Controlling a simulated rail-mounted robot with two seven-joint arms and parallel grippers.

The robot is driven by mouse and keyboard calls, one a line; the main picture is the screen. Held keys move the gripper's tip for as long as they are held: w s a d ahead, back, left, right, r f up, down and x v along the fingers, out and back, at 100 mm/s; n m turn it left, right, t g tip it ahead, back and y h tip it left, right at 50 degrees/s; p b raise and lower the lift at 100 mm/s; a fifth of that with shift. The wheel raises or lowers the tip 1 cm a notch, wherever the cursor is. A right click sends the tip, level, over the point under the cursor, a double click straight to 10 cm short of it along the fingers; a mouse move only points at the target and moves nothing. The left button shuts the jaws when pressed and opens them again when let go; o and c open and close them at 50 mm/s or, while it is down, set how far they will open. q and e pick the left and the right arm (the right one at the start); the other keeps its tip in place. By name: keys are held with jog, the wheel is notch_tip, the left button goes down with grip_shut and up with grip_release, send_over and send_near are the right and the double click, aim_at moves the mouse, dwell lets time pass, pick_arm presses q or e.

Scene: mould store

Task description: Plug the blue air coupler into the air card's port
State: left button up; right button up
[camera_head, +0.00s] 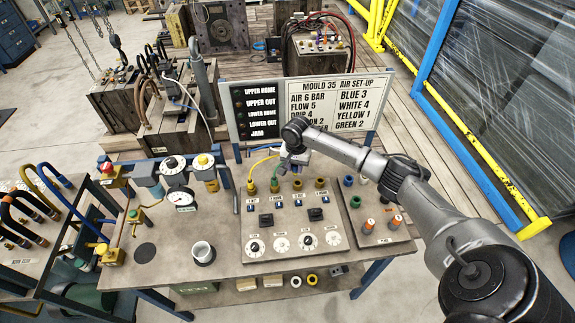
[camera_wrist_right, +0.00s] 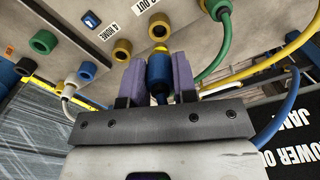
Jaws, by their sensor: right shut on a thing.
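The blue air coupler (camera_wrist_right: 158,78) is held between the purple-padded fingers of my right gripper (camera_head: 286,164), which is shut on it. In the right wrist view its front end points at a brass-yellow port ring (camera_wrist_right: 159,48) on the air card. The air card (camera_head: 292,227) lies on the bench with dials, switches and a row of ports. In the head view the gripper is over the back row and hides the coupler. My left gripper is not in view.
Beside the held coupler, a green coupler (camera_wrist_right: 216,10) with a hose sits in the card. Another brass port (camera_wrist_right: 122,50) stands on its other side. The set-up board (camera_head: 312,105) rises behind the bench.

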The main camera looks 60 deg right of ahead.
jog(key=f+b, duration=0.1)
jog(key=b, duration=0.1)
jog(key=d+f+n+b, duration=0.1)
jog(key=f+b, duration=0.1)
jog(key=d+f+n+b, duration=0.1)
jog(key=f+b, duration=0.1)
jog(key=shift+w+d+f, duration=0.1)
jog(key=shift+d+f, duration=0.1)
jog(key=shift+f, duration=0.5)
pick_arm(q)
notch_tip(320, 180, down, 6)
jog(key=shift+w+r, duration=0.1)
pick_arm(e)
jog(key=shift+f, duration=0.15)
pick_arm(q)
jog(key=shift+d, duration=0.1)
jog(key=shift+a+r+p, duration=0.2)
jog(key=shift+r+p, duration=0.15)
jog(key=shift+p, duration=0.15)
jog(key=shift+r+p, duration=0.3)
